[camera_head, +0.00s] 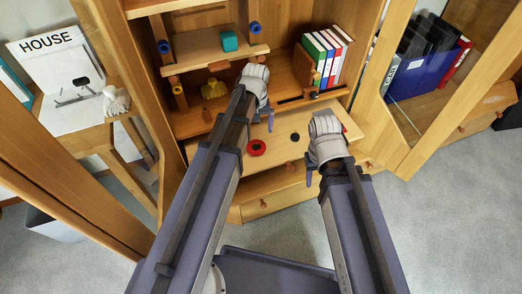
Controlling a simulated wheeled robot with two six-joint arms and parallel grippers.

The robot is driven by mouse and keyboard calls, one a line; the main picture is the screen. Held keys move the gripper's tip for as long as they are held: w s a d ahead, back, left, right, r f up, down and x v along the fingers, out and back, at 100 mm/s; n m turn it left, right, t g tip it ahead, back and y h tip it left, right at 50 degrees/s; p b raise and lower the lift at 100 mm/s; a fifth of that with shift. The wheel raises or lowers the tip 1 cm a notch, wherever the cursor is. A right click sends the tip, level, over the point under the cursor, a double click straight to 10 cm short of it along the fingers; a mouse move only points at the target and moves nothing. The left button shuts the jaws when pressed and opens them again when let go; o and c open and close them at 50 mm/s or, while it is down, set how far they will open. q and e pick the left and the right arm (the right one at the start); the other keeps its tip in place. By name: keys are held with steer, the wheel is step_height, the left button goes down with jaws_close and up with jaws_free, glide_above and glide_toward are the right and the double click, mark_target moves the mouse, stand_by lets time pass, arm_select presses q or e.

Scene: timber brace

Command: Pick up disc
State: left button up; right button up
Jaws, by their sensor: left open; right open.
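A red disc (257,147) with a dark centre lies on the light wooden board (277,151) in front of the cabinet. A smaller black round piece (295,137) lies on the same board to its right. My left gripper (268,118) is open above and behind the red disc, apart from it. My arms hide parts of the board. I see nothing held in either gripper.
Above the board, a shelf (215,53) carries a teal block (229,41). Several binders (325,55) stand at the back right. A yellow object (214,88) sits at the back left. Open glass doors flank the cabinet. A side table (90,137) stands left.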

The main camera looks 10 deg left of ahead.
mark_target(256, 145)
arm_select(q)
steer(key=shift+f+b, duration=1.3)
steer(key=shift+f, duration=0.1)
steer(key=f+b, duration=0.5)
steer(key=shift+s+a, duration=0.1)
steer(key=shift+s, duration=0.15)
steer(key=shift+f+b, duration=0.2)
steer(key=shift+b, duration=0.1)
steer(key=c, duration=1.1)
